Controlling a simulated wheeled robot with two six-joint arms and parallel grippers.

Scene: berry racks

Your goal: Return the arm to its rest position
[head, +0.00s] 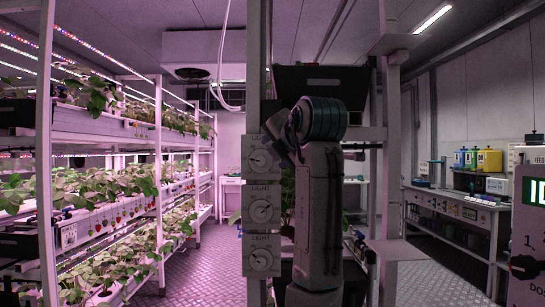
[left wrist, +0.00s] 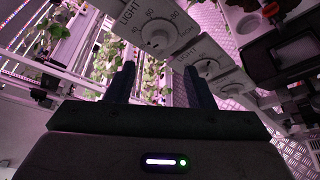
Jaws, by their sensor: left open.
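My left gripper (left wrist: 160,88) shows in the left wrist view with its two dark fingers apart. Nothing is between the fingers. Past the fingertips are the light dial panels, the nearest one, the top light dial (left wrist: 158,32), beyond and above the gap. In the head view a grey arm of mine (head: 320,200) stands upright at the middle, its rounded joint at the top, just right of the light dials. No gripper fingers are visible in the head view. My right gripper is not in view.
Three light dials, top (head: 262,160), middle (head: 262,210) and bottom (head: 262,263), sit on a post close to the arm. Berry racks (head: 125,140) with plants fill the left. A bench (head: 455,198) with bottles stands at right. The aisle floor (head: 180,268) is clear.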

